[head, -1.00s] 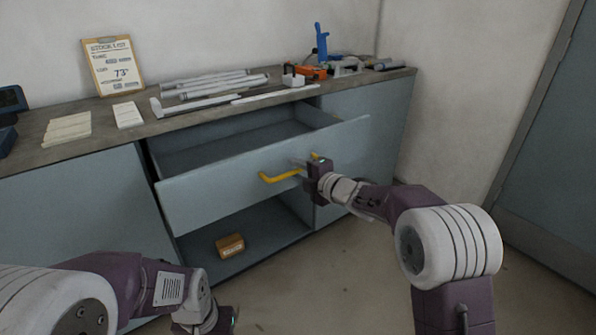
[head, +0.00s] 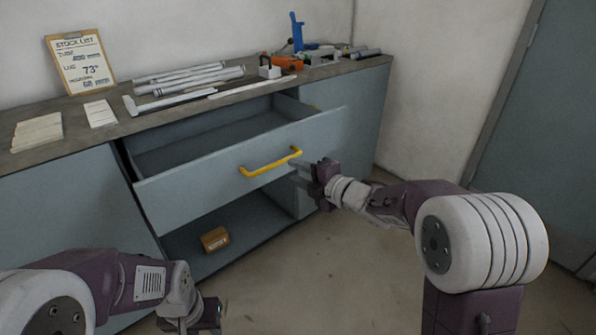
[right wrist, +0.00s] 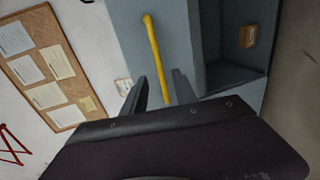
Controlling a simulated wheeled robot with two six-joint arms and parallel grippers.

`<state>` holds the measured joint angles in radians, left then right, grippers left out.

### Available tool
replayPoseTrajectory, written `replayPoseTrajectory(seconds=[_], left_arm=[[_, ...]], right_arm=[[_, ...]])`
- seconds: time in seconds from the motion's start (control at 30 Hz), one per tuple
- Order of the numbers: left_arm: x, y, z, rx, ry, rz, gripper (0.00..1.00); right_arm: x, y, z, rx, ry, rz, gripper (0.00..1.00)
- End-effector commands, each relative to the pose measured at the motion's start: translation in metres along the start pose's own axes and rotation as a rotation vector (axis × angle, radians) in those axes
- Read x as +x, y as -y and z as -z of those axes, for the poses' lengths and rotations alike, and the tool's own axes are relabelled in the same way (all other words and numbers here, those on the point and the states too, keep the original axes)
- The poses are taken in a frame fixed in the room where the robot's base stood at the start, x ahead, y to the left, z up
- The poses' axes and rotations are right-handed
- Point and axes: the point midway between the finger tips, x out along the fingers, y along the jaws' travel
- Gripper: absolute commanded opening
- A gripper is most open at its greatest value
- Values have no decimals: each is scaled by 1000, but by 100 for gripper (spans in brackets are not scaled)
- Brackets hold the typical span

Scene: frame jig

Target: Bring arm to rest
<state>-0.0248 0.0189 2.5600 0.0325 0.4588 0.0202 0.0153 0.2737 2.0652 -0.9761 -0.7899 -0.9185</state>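My right gripper (head: 298,173) is open and empty. It is just off the right end of the yellow handle (head: 270,162) on the pulled-out drawer (head: 225,160). In the right wrist view its two fingers (right wrist: 160,88) stand apart, with the yellow handle (right wrist: 158,55) beyond them and clear of both. The drawer looks empty where I see into it. My left gripper (head: 208,317) is low at the bottom edge of the head view, partly cut off. I cannot tell whether it is open or shut.
The grey-blue cabinet (head: 60,205) carries a worktop with pale tubes (head: 190,80), a clipboard (head: 80,62), an orange tool (head: 287,63) and a blue tool (head: 296,30). A small brown box (head: 215,239) sits on the shelf below the drawer. Floor (head: 300,270) is free in front.

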Motion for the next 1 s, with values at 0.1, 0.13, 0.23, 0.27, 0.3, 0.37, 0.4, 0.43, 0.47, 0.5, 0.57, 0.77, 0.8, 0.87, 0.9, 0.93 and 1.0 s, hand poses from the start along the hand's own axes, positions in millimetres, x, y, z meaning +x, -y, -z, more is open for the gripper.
replayPoseTrajectory(seconds=[0.1, 0.13, 0.23, 0.27, 0.3, 0.37, 0.4, 0.43, 0.47, 0.5, 0.57, 0.77, 0.8, 0.87, 0.9, 0.93, 1.0], left_arm=[[0, 0, 0, 0, 0, 0, 36], [0, 0, 0, 0, 0, 0, 36], [0, 0, 0, 0, 0, 0, 36], [0, 0, 0, 0, 0, 0, 36], [0, 0, 0, 0, 0, 0, 36], [0, 0, 0, 0, 0, 0, 36], [0, 0, 0, 0, 0, 0, 36], [0, 0, 0, 0, 0, 0, 36], [0, 0, 0, 0, 0, 0, 36], [0, 0, 0, 0, 0, 0, 36], [0, 0, 0, 0, 0, 0, 36], [0, 0, 0, 0, 0, 0, 36], [0, 0, 0, 0, 0, 0, 36], [0, 0, 0, 0, 0, 0, 36], [-26, 0, 2, 0, 2, 0, 36], [-39, -1, 4, 0, 1, 0, 36], [-62, -1, 7, 0, -1, 0, 36]], right_arm=[[0, 0, 0, 0, 0, 0, 34], [0, -2, 1, -2, -2, -3, 34], [-14, -15, 9, 22, 23, -25, 34], [-22, -4, 0, 96, 88, 6, 34], [-34, 20, -14, 238, 192, 66, 34], [-58, 62, -30, 474, 351, 161, 34], [-77, 92, -36, 632, 455, 224, 34], [-91, 113, -37, 742, 526, 265, 34], [-105, 133, -35, 847, 595, 305, 34], [-123, 157, -31, 976, 682, 353, 34], [-148, 188, -21, 1148, 801, 418, 34], [-221, 258, 34, 1615, 1169, 593, 34], [-234, 267, 48, 1702, 1250, 624, 34], [-253, 275, 67, 1836, 1395, 654, 34], [-256, 248, 65, 1847, 1398, 634, 34], [-259, 235, 64, 1842, 1394, 635, 34], [-263, 213, 64, 1839, 1392, 635, 34]])
